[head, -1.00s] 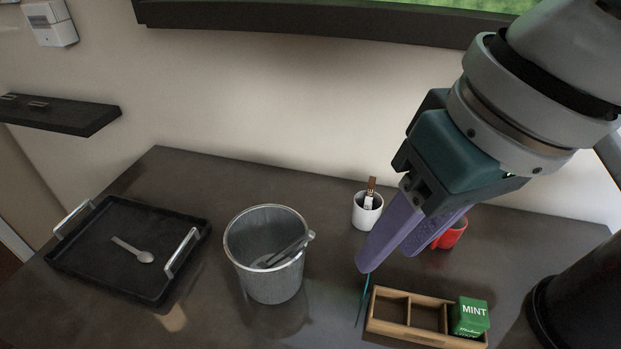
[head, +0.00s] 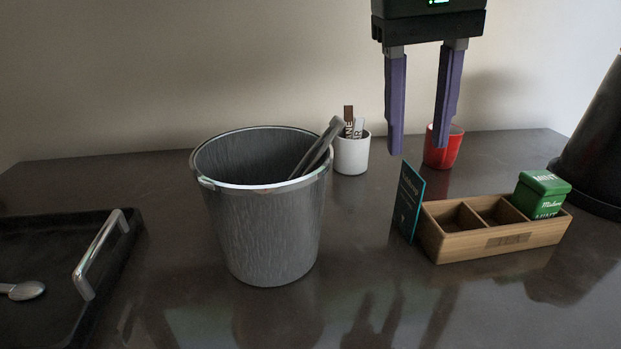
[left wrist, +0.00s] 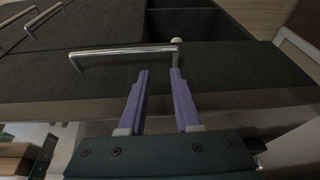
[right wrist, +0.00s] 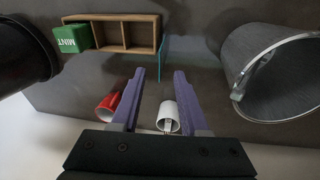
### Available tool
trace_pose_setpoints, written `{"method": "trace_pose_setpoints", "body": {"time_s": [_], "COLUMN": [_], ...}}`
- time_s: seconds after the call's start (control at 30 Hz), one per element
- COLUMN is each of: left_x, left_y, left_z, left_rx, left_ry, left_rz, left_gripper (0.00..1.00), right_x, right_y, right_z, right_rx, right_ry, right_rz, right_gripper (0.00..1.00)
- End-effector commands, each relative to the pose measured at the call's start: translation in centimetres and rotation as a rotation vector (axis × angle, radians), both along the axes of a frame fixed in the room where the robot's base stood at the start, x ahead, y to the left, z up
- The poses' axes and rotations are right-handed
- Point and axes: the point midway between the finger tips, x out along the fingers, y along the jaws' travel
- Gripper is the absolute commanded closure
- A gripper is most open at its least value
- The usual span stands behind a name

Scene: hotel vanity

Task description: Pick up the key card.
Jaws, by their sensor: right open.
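The key card (head: 408,201) is a thin teal card with pale print. In the head view it stands tilted on edge against the left end of the wooden box (head: 497,243). In the right wrist view the card (right wrist: 163,58) shows as a thin blue line beside the box (right wrist: 126,18). My right gripper (head: 418,151) is open and empty, its purple fingers pointing down above and behind the card; it also shows in the right wrist view (right wrist: 159,72). My left gripper (left wrist: 159,72) is open and empty, in front of a dark drawer front with a metal handle (left wrist: 125,53).
A metal ice bucket (head: 265,220) with tongs stands left of the card. A white cup (head: 351,155) and a red mug (head: 442,148) stand behind. A green mint tin (head: 541,193) sits in the box's right compartment. A black tray (head: 110,262) lies at left.

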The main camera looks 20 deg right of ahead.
Motion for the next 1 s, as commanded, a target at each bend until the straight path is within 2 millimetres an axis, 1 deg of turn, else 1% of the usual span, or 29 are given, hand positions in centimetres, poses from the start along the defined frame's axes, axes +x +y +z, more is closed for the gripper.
{"method": "trace_pose_setpoints", "body": {"time_s": [0.03, 0.17, 0.3, 0.43, 0.53, 0.73, 0.77, 1.0], "left_x": [0.0, 0.0, 0.0, 0.0, 0.0, 0.0, 0.0, 0.0], "left_y": [-0.1, -0.1, -0.1, -0.1, -0.1, 0.0, 0.1, 0.2], "left_z": [-0.1, -0.3, -0.7, -1.0, -1.0, -1.0, -1.0, -1.0], "left_rx": [-0.003, -0.005, -0.005, -0.004, -0.004, 0.002, 0.003, 0.007], "left_ry": [-0.001, 0.0, 0.0, 0.0, 0.0, 0.0, 0.0, 0.0], "left_rz": [0.001, 0.003, 0.003, 0.003, 0.002, -0.002, -0.002, -0.004], "left_gripper": [0.68, 0.68, 0.68, 0.68, 0.68, 0.68, 0.68, 0.68], "right_x": [0.0, 0.1, 0.6, 0.7, 0.7, 0.7, 0.7, 0.8], "right_y": [-0.1, -0.3, -0.7, -1.0, -1.0, -1.0, -1.0, -1.0], "right_z": [-0.6, -1.7, -3.9, -5.6, -6.2, -6.1, -6.1, -6.1], "right_rx": [-0.001, -0.001, -0.002, -0.002, -0.001, -0.001, -0.001, -0.001], "right_ry": [0.002, 0.001, 0.002, 0.001, 0.0, 0.0, 0.0, -0.001], "right_rz": [0.0, 0.0, 0.001, 0.002, 0.003, 0.004, 0.004, 0.004], "right_gripper": [0.56, 0.56, 0.56, 0.56, 0.56, 0.56, 0.58, 0.85]}}
